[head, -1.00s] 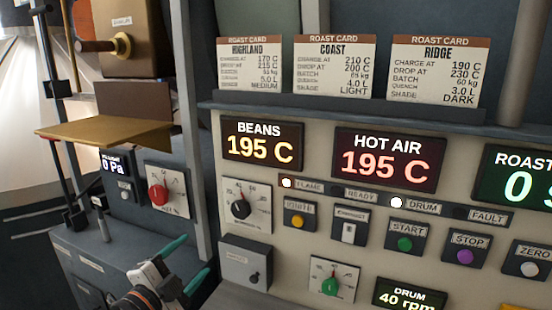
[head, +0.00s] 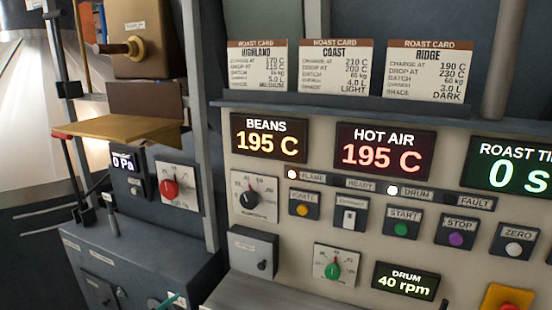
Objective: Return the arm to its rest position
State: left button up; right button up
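Only a small part of my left gripper (head: 168,301) shows, at the bottom edge of the head view left of centre. A teal fingertip is visible in front of the dark cabinet, low and left of the control panel (head: 215,283). The rest of the gripper and its arm are below the picture, so its opening is hidden. I see nothing held in the visible part. My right gripper is not in view.
The panel carries a beans display (head: 268,138), a hot air display (head: 385,151), knobs and buttons. A brass tray (head: 120,128) juts out at the left. Roast cards (head: 338,68) stand on the ledge above. A red button (head: 510,307) shows at bottom right.

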pick_arm(q)
jog(key=s+a+f+n+g+y, duration=0.15)
jog(key=s+f+n+g, duration=0.5)
jog(key=s, duration=0.65)
jog(key=s+a+f+n+g+y, duration=0.1)
jog(key=s+f+n+g+y, duration=0.2)
jog(key=s+f, duration=0.85)
notch_tip(320, 180, down, 25)
jog(key=s+g+h+b, duration=0.1)
jog(key=g+b, duration=0.1)
jog(key=s+a+f+g+b, duration=0.1)
jog(key=s+a+f, duration=0.1)
jog(key=s+f, duration=1.4)
notch_tip(320, 180, down, 3)
jog(key=shift+s+a, duration=0.4)
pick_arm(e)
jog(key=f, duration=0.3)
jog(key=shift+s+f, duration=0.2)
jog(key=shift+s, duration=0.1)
pick_arm(q)
jog(key=shift+m+g, duration=0.25)
